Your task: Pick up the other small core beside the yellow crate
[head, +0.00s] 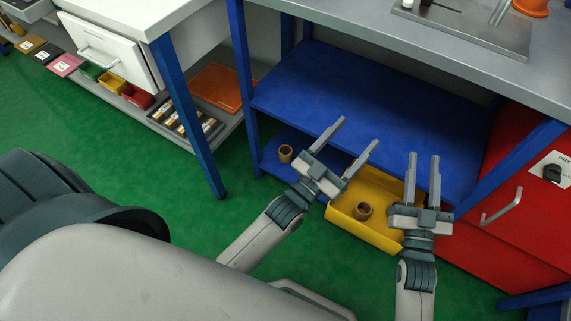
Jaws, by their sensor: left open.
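A small brown core (285,153) stands on the lower blue shelf (268,160), to the left of the yellow crate (372,235). A second brown core (363,211) is inside the crate. My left gripper (359,130) is open and empty. In the picture it lies right of the core on the shelf and over the crate's back left part, its fingers pointing up and to the right. My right gripper (424,155) has its fingers apart with nothing visible between them, at the crate's right side. My grippers hide parts of the crate.
A blue upper shelf (370,85) spans above the lower shelf. Blue table legs (188,115) stand to the left. A red cabinet (515,230) with a handle stands at right. The green floor (150,165) at left is clear.

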